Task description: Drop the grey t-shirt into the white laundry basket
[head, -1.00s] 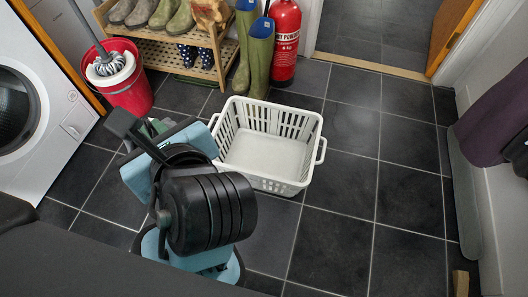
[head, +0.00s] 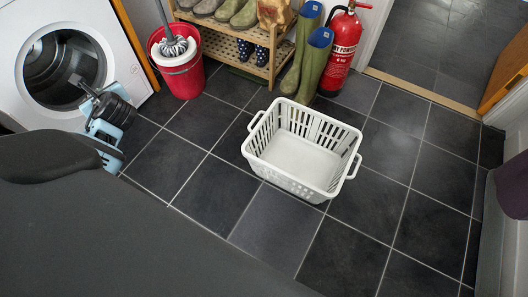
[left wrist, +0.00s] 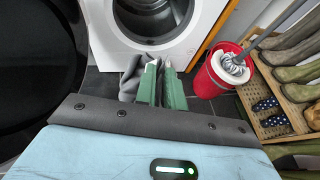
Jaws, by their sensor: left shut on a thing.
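The white laundry basket (head: 288,181) stands upright and empty on the dark tiled floor in the middle of the head view. My left arm is at the far left of the head view, by the washing machine and well apart from the basket; its fingertips are hidden there. In the left wrist view, my left gripper (left wrist: 161,66) has green fingers and is shut on the grey t-shirt (left wrist: 131,80). The cloth bunches out to the left of the fingers, in front of the washing machine. My right gripper is not in view.
The washing machine (head: 112,28) is at the left, with a red mop bucket (head: 181,82) beside it. A wooden shoe rack (head: 222,40), green wellies (head: 314,62) and a red fire extinguisher (head: 343,50) stand behind the basket. Floor right of the basket is clear.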

